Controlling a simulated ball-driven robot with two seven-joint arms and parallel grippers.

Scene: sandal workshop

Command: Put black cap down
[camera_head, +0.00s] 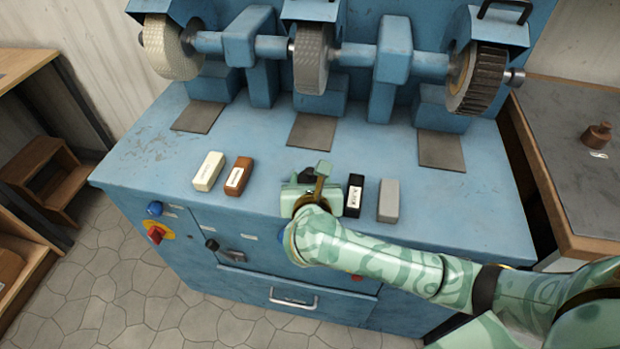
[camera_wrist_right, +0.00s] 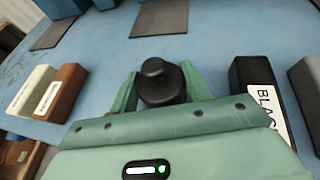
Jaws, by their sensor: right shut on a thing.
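The black cap (camera_wrist_right: 160,82) is a dark round piece with a knob on top. It sits between the two fingers of my right gripper (camera_wrist_right: 158,90), which is shut on it. In the head view my right gripper (camera_head: 312,185) is low over the front of the blue bench top (camera_head: 258,160), between a brown block and a black block. The cap is mostly hidden by the gripper there. I cannot tell whether the cap touches the bench top. My left gripper is not in view.
White (camera_head: 208,171) and brown (camera_head: 238,176) blocks lie left of my right gripper. A labelled black block (camera_head: 354,195) and a grey block (camera_head: 388,201) lie close on its right. Grinding wheels (camera_head: 310,60) stand behind. Right, a side table (camera_head: 560,130) holds a small brown weight-like object (camera_head: 597,135).

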